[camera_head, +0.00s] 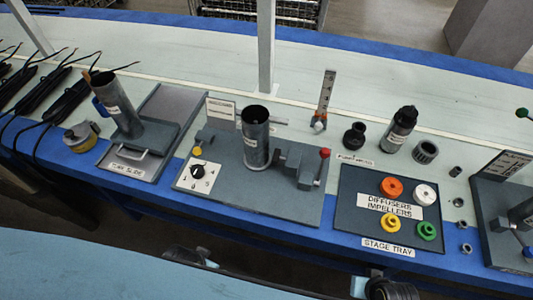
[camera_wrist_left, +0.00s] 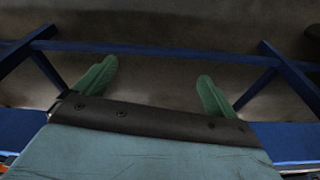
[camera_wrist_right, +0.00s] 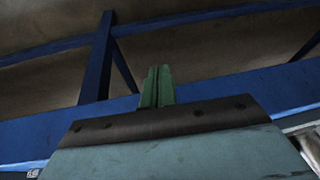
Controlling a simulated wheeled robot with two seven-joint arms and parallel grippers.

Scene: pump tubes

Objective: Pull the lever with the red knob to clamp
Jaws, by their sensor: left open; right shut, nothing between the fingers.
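The lever with the red knob (camera_head: 325,153) stands upright at the right end of the grey clamp fixture (camera_head: 235,190) in the head view. A grey metal tube (camera_head: 256,138) stands upright in the fixture, left of the lever. My left gripper (camera_wrist_left: 153,85) is open and empty in the left wrist view. My right gripper (camera_wrist_right: 157,86) is shut with nothing in it in the right wrist view. Both grippers point at the bench's blue frame and the floor, away from the lever. Their fingertips are not visible in the head view.
A stage tray (camera_head: 350,220) with coloured rings lies right of the fixture. A tube slide (camera_head: 120,163) with a tilted tube stands left. Dark bottles (camera_head: 401,130) and a ruler stand (camera_head: 325,98) are behind. Another fixture (camera_head: 490,205) is at the far right.

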